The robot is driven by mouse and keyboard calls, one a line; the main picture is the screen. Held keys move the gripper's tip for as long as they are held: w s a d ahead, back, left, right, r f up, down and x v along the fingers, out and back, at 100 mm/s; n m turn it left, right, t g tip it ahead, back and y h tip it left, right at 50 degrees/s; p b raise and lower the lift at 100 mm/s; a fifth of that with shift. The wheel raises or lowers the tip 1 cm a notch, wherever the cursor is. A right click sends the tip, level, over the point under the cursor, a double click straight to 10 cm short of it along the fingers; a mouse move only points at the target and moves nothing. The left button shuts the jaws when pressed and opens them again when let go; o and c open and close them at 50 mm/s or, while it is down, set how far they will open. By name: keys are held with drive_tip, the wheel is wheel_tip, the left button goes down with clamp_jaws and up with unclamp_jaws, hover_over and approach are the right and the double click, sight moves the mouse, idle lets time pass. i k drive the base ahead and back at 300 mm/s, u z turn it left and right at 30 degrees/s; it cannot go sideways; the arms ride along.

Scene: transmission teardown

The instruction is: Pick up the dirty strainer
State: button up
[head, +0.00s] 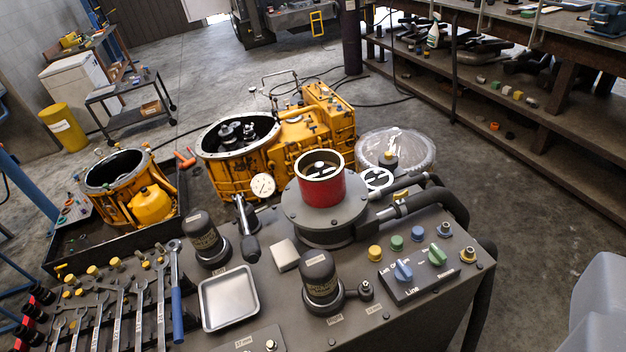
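No part is clearly recognisable as the dirty strainer. On the dark bench, a red cylinder (321,187) with a pale rim and dark inside stands upright on a round flanged grey housing (324,217). Two dark capped canisters with labels stand on the same bench, one at the left (205,240) and one at the front (320,281). Whether a strainer is inside the cylinder or the canisters, I cannot tell. My gripper does not show in this view.
An empty metal tray (229,298) and a row of wrenches (140,305) lie on the bench. A switch box (419,273) and hoses are at the right. Yellow transmission housings (318,132) stand behind; a clear-covered round container (396,147) is beside them. A shelved workbench (560,125) is far right.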

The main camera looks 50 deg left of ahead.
sight(318, 170)
drive_tip(key=i, duration=0.85)
drive_tip(key=z, duration=0.05)
